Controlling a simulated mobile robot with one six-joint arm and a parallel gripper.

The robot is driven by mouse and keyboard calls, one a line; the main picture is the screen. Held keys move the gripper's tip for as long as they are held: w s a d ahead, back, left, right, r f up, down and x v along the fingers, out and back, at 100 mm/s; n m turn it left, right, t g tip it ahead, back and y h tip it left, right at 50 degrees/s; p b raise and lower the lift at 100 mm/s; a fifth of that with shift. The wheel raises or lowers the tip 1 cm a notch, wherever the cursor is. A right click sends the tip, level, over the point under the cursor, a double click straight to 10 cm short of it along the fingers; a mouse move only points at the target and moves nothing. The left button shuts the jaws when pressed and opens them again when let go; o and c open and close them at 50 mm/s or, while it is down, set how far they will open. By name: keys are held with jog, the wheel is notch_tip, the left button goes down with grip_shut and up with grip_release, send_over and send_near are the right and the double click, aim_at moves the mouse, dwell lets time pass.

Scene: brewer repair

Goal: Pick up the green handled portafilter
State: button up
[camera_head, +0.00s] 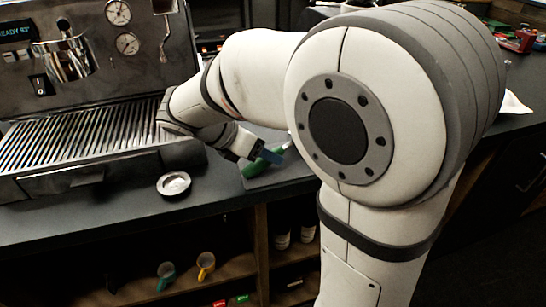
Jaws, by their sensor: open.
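The green handle of the portafilter (254,168) lies on the counter right of the coffee machine, at the edge of a grey mat (290,172). Only the green part shows clearly; the rest of it is hidden behind my gripper and arm. My gripper (268,155) is open, with its blue-grey fingers just above and beside the green handle. I cannot tell from this view whether they touch it or whether the handle is between them.
The coffee machine (90,55) with its slatted drip tray (80,132) stands at the left. A small round dish (174,184) sits near the counter's front edge. Mugs (205,264) and bottles are on the shelves below. My arm blocks much of the right side.

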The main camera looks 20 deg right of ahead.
jog(key=shift+w+d+f, duration=0.15)
jog(key=shift+d+f, duration=0.3)
jog(key=shift+f, duration=0.1)
jog(key=shift+c, duration=0.4)
grip_shut()
